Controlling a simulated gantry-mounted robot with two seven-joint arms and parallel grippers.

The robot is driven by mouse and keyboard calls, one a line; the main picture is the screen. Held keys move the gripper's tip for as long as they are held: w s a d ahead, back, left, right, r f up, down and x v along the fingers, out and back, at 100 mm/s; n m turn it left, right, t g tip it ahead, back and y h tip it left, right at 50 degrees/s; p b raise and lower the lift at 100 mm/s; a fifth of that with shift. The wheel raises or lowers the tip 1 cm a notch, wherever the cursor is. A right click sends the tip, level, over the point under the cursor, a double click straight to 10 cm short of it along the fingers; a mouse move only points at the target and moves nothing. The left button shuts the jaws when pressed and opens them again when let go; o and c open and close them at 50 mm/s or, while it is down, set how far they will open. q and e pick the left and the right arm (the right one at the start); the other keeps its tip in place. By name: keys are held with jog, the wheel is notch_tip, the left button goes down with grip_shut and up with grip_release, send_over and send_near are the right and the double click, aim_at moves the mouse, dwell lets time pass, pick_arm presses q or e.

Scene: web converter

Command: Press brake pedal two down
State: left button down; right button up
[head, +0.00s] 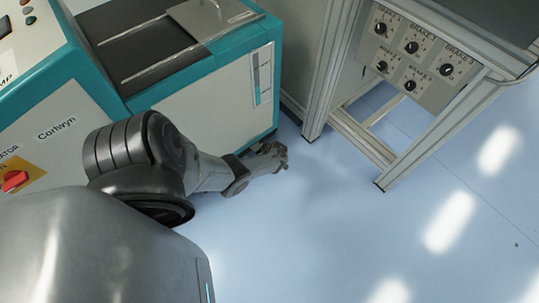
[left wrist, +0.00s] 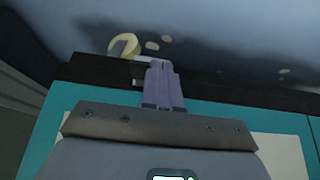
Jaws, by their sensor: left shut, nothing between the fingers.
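My left gripper (head: 274,157) is low by the foot of the teal and cream machine, just above the blue floor. In the left wrist view its fingers (left wrist: 163,75) are together, with nothing seen between them. I cannot make out a pedal's outline, nor whether the fingertips touch anything. No pedal is clear in the head view, where the hand covers that spot. My right gripper is in neither view.
The teal and cream machine (head: 210,85) stands directly beside my left arm. Right of it is a metal frame (head: 314,80) with a panel of several black knobs labelled brake (head: 411,47). Blue floor (head: 330,220) is open at the front and right.

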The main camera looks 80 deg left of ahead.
pick_arm(q)
jog(key=shift+d+f, duration=0.15)
jog(key=shift+f, duration=0.25)
jog(key=shift+w+r, duration=0.1)
jog(key=shift+r, duration=0.05)
